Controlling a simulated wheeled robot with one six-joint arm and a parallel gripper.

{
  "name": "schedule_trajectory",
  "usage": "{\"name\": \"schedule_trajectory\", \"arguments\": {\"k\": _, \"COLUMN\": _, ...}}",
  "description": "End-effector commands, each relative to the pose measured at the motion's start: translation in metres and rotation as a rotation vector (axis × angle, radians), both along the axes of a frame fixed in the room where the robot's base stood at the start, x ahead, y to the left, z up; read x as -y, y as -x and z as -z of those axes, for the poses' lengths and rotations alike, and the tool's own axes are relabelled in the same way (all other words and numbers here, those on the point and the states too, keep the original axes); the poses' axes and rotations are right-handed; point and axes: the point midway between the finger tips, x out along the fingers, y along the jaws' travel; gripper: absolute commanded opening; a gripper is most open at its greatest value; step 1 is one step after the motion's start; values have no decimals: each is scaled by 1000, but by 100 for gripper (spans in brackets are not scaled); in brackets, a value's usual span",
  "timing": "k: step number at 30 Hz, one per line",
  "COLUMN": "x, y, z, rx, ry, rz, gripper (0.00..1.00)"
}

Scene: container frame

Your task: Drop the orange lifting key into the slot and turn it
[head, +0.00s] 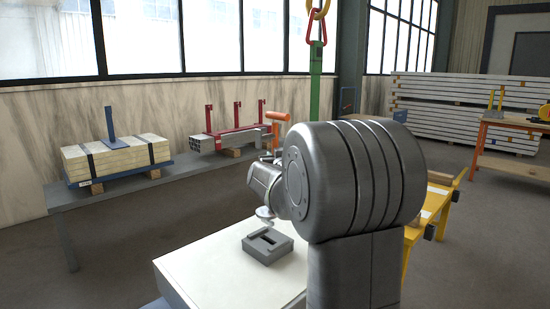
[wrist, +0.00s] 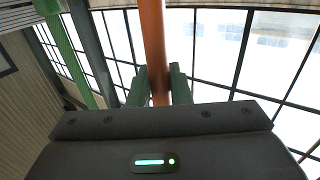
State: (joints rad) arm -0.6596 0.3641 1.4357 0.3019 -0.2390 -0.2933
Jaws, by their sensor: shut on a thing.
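The orange lifting key (head: 281,119) shows in the head view as an orange T-shaped handle above my arm's wrist. In the wrist view its orange shaft (wrist: 152,45) runs up between the two fingers of my gripper (wrist: 157,85), which is shut on it. In the head view my wrist and arm hide most of the gripper and the lower part of the key. The grey block with the slot (head: 267,244) sits on the white-topped surface (head: 215,275), below and slightly left of the gripper. The key is held above the block, apart from it.
A green strap with a red hook (head: 316,55) hangs behind my arm. A bench (head: 130,190) at the left carries a strapped plank stack (head: 115,157) and metal tubes in a red rack (head: 235,135). A yellow trestle (head: 432,210) stands at the right.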

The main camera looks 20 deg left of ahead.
Motion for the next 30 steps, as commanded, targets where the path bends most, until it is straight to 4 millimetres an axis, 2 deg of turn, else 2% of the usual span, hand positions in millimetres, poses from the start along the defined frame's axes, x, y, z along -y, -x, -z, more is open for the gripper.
{"name": "schedule_trajectory", "arguments": {"k": 30, "x": 0, "y": 0, "z": 54, "rx": 5, "ry": -3, "rz": 0, "gripper": 0}}
